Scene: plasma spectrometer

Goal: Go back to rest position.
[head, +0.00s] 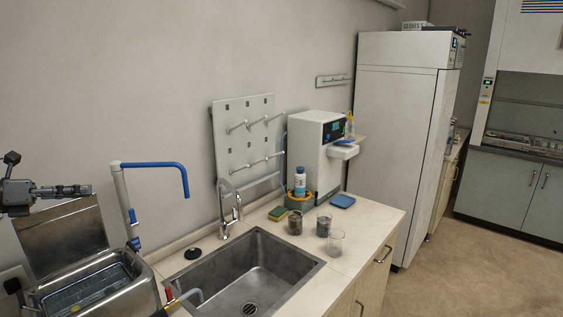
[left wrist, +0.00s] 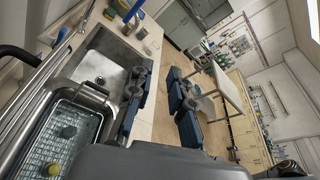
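My left gripper (left wrist: 158,84) shows in the left wrist view with its two dark blue fingers apart and only floor and counter edge seen between them. It is open and empty. In the head view part of my left gripper (head: 48,190) is at the left edge, in front of the raised lid of a metal bath and above its basin. It touches nothing that I can see. My right gripper is in neither view.
The open metal bath (head: 135,287) stands left of the sink (head: 312,264). A blue-handled pipe (head: 155,165) and a tap (head: 221,208) rise nearby. Beakers (head: 336,243), a bottle (head: 300,181) and a white dispenser (head: 313,133) stand on the counter. The floor at right is clear.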

